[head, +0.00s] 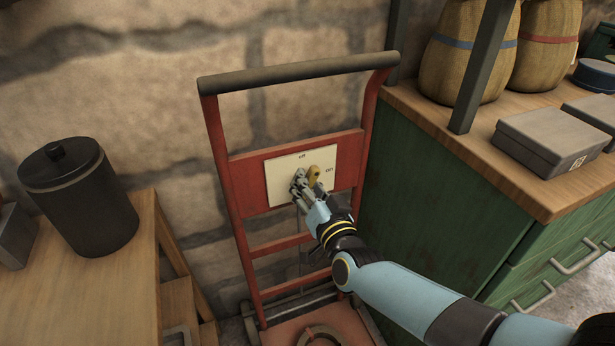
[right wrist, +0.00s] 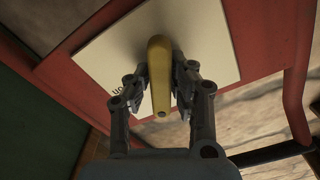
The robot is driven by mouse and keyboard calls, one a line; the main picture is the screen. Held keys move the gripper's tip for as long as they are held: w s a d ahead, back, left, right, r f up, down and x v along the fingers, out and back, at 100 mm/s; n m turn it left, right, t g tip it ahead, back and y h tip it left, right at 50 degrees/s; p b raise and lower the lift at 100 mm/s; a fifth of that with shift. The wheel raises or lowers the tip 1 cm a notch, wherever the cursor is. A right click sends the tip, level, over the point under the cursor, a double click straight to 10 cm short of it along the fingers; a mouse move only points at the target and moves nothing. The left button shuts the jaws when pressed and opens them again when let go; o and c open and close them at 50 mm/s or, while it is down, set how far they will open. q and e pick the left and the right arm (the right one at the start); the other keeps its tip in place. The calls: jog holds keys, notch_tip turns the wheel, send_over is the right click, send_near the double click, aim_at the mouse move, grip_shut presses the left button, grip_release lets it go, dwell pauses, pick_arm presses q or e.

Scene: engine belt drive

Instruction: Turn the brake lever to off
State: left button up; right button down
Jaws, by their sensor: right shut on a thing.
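The brake lever (head: 314,175) is a short yellow handle on a cream plate (head: 285,169) fixed to the red hand truck's frame. The plate has small lettering near its top edge and at its right side. My right gripper (head: 307,183) is at the lever, its fingers partly covering it. In the right wrist view the yellow lever (right wrist: 159,75) stands between the two fingers of my right gripper (right wrist: 161,95), which are shut on it. The lever's pivot is hard to make out. My left gripper is in neither view.
The red hand truck (head: 236,200) stands against a stone wall. A green cabinet (head: 440,190) with a wooden top is close on its right. A wooden bench (head: 80,290) with a dark canister (head: 85,205) is on the left.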

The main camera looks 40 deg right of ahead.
jog(key=n+p, duration=0.1)
jog(key=n, duration=0.2)
jog(key=shift+r, duration=0.15)
jog(key=shift+n+p, duration=0.6)
jog(key=shift+n, duration=0.7)
jog(key=c, duration=1.2)
grip_release()
jog(key=shift+a, duration=0.1)
jog(key=shift+f, duration=0.2)
jog(key=v, duration=1.2)
jog(key=shift+r, duration=0.1)
